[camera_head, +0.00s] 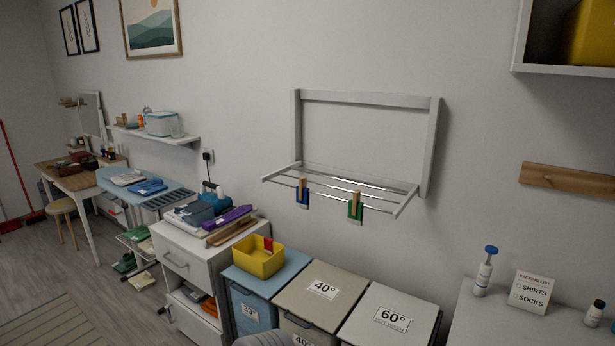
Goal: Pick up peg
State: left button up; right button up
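Two wooden pegs hang on the front rail of the white wall drying rack (368,195). The left peg (303,186) has a small blue piece (303,199) at it, and the right peg (355,202) has a small green piece (355,212). A small red item (268,245) sits at the rim of the yellow open box (258,262); I cannot tell whether it is a peg.
Below the rack stand lidded bins: blue (268,275), beige (305,300) marked 40° and white (405,305) marked 60°. A white drawer cabinet (190,255) is left of them. A white counter (500,325) at right holds a blue-capped bottle (482,278) and a sign (530,292).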

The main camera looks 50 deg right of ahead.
aim_at(302, 181)
jog(key=z, duration=0.85)
jog(key=i, duration=1.9)
jog(key=z, duration=0.85)
